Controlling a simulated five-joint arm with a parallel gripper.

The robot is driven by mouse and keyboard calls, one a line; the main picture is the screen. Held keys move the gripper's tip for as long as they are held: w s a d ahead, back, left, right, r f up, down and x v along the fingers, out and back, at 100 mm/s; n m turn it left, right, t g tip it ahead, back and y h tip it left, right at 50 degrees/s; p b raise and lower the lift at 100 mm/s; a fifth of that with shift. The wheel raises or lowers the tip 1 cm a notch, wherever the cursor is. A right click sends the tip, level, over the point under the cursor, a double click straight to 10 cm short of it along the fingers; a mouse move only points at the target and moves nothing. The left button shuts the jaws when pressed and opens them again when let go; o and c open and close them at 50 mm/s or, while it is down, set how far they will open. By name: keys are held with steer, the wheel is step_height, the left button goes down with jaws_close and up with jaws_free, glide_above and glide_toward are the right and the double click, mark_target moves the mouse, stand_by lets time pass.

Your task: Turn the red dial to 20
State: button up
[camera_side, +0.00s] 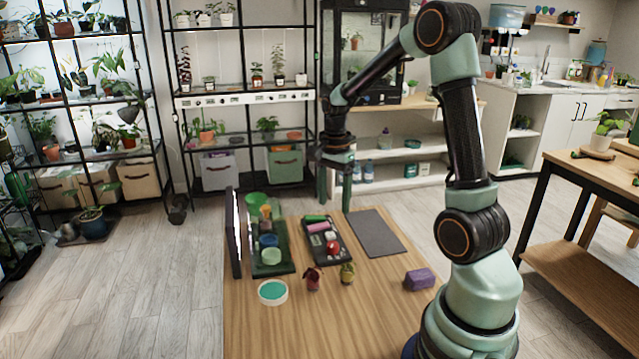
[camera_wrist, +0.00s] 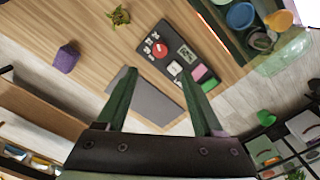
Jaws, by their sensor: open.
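The red dial (camera_side: 332,248) is a round knob on a black panel (camera_side: 342,260) that lies on the wooden table, among white, pink and green parts. In the wrist view the red dial (camera_wrist: 160,50) sits on the panel (camera_wrist: 176,60) beyond my fingertips. Its pointer and any numbers are too small to read. My gripper (camera_side: 334,206) points down above the far end of the table, behind and above the panel. Its two green fingers (camera_wrist: 158,72) are spread apart with nothing between them, and do not touch the dial.
A grey mat (camera_side: 377,233) lies right of the panel. A tray (camera_side: 284,268) with pots and cups stands to its left, by an upright dark panel (camera_side: 235,235).

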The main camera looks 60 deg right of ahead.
mark_target(333, 244)
step_height(333, 244, down, 12)
steer(key=shift+r, duration=0.1)
stand_by(0.4)
jaws_close()
